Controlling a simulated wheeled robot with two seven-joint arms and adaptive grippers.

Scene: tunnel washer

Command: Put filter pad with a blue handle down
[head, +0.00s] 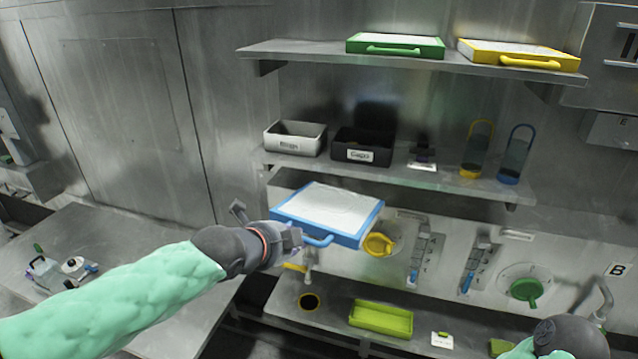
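The filter pad (328,207) has a white top, a blue frame and a blue handle (320,241) on its near side. It is in mid-air, roughly level, in front of the wall panel and below the middle shelf. My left gripper (290,239) is at the left end of the blue handle and appears shut on it; its fingertips are partly hidden. My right arm shows only as a sleeve and a dark wrist at the lower right corner; its fingers cannot be seen.
Green (395,45) and yellow (520,54) framed pads lie on the top shelf. The middle shelf (400,178) holds a white bin (295,138), a black bin (363,147) and two bottle-like holders. A lime tray (381,318) sits on the lower counter. The left table (130,240) has bare room.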

